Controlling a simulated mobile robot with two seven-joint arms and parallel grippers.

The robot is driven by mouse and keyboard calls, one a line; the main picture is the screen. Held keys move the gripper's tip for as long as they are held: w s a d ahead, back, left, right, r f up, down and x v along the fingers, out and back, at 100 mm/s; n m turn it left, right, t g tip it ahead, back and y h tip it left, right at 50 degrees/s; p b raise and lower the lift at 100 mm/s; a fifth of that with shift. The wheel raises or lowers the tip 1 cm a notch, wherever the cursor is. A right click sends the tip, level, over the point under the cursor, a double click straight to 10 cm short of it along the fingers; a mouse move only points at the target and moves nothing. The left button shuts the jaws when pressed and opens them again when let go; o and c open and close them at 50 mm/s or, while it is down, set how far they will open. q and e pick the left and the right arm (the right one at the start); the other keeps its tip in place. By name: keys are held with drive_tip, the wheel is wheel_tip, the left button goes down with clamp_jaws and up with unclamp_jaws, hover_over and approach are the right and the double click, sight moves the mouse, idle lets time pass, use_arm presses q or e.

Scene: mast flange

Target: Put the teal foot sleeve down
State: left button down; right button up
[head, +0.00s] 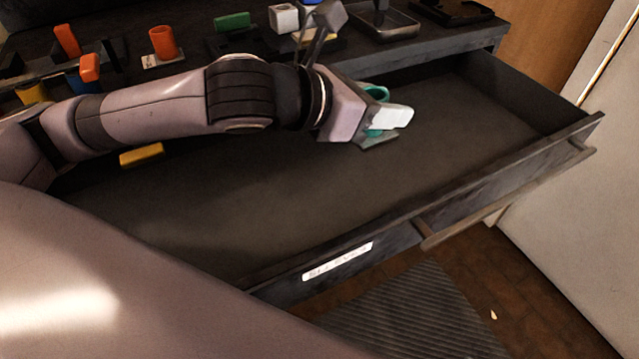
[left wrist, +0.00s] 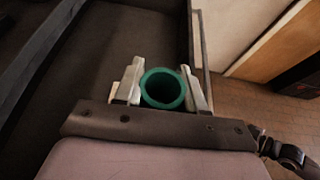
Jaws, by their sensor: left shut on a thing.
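The teal foot sleeve (head: 379,92) is a short hollow ring or tube, partly hidden behind my left gripper in the head view. My left gripper (head: 386,118) is over the open drawer (head: 300,200). In the left wrist view the sleeve (left wrist: 163,89) sits between the two pale fingers of my left gripper (left wrist: 163,92), which are shut on it. Its round opening faces the wrist camera. I cannot tell whether the sleeve touches the drawer floor. My right gripper is not in view.
A yellow block (head: 142,155) lies in the drawer at the left. Most of the drawer floor is bare. A label (head: 337,262) is on the drawer front. On the dark top behind stand an orange cylinder (head: 163,43), a green block (head: 232,21), a white cube (head: 284,18) and a metal tray (head: 388,24).

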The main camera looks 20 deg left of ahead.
sight(364, 221)
use_arm(q)
drive_tip(key=shift+s+d+f, duration=0.1)
drive_tip(key=shift+s+d, duration=0.1)
drive_tip(key=shift+s, duration=0.05)
drive_tip(key=shift+s+d+f, duration=0.1)
drive_tip(key=shift+s+f, duration=0.05)
drive_tip(key=shift+f, duration=0.05)
wheel_tip(364, 221, down, 20)
drive_tip(key=b, duration=0.6)
drive_tip(key=shift+r, duration=0.2)
drive_tip(key=shift+f, duration=0.2)
drive_tip(key=c, duration=0.7)
unclamp_jaws()
drive_tip(key=shift+o, duration=0.2)
